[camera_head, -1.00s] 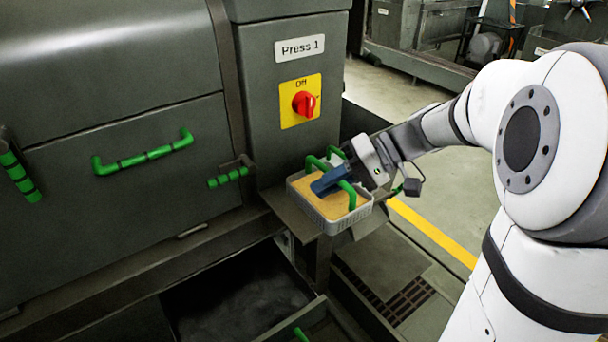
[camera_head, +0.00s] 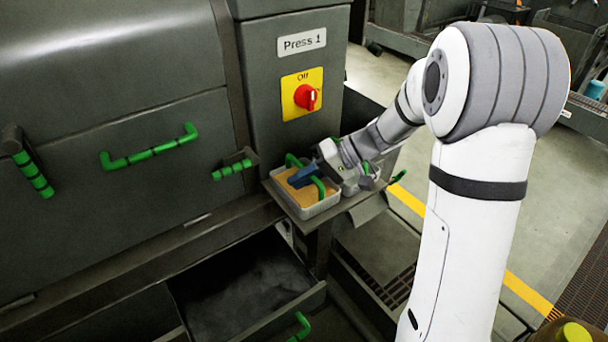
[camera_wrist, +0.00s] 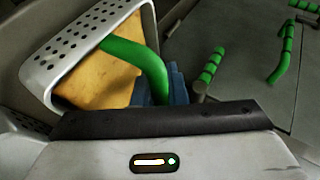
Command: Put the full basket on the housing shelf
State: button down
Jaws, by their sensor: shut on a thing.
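The basket (camera_head: 322,208) is a pale grey box with perforated walls, green handles and a tan filling up near its rim. In the head view it sits at the left part of the housing shelf (camera_head: 362,208), a dark metal plate below the Press 1 switch panel. It looks level; I cannot tell whether its base bears fully on the plate. My gripper (camera_head: 308,174), with blue fingers, is shut on a green handle. In the wrist view the basket (camera_wrist: 60,70) appears tilted by the camera angle, with the handle (camera_wrist: 140,60) running into the blue fingers (camera_wrist: 178,85).
The press housing has a red rotary switch (camera_head: 306,97) and a green bar handle (camera_head: 150,152). A smaller green-gripped lever (camera_head: 232,168) is just left of the basket. An open drawer (camera_head: 245,290) with dark contents lies below. Floor space is free at the right.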

jog(key=shift+f, duration=0.15)
jog(key=c, duration=1.5)
grip_release()
jog(key=shift+o, duration=0.2)
